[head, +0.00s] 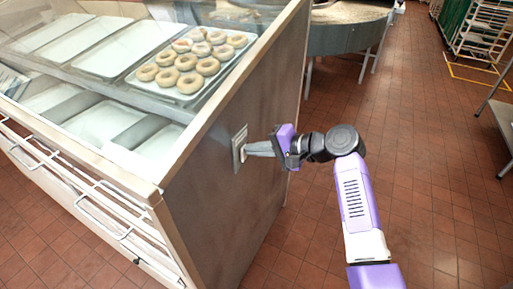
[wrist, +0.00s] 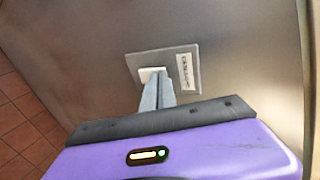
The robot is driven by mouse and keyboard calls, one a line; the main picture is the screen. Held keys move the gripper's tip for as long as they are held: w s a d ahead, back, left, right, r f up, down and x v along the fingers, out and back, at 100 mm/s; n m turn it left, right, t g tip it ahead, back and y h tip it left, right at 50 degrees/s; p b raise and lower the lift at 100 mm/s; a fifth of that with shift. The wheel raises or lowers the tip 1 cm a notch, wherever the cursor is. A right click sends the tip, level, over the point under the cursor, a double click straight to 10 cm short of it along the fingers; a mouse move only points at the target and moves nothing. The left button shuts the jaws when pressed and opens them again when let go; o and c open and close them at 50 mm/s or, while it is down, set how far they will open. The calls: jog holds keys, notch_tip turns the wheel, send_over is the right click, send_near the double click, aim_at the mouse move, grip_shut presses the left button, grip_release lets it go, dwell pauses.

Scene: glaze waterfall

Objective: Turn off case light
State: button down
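The case light switch is a grey plate (head: 239,148) on the dark side panel of the display case. In the wrist view the plate (wrist: 190,55) carries a white rocker (wrist: 150,73) at its left and a small white label with dark marks (wrist: 186,71) at its right. My gripper (head: 246,150) reaches the plate from the right. Its fingers (wrist: 160,84) lie close together with nothing seen between them. Their tips are at the rocker and cover its lower part; I cannot tell whether they press on it.
The display case (head: 225,200) has a glass top, with a tray of doughnuts (head: 185,92) and several empty trays inside. White wire rails (head: 95,205) run along its front. A round steel table (head: 345,35) stands behind my arm.

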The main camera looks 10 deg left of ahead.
jog(key=shift+a, duration=0.1)
jog(key=shift+r, duration=0.15)
jog(key=shift+r+p, duration=0.75)
jog(key=shift+r, duration=0.05)
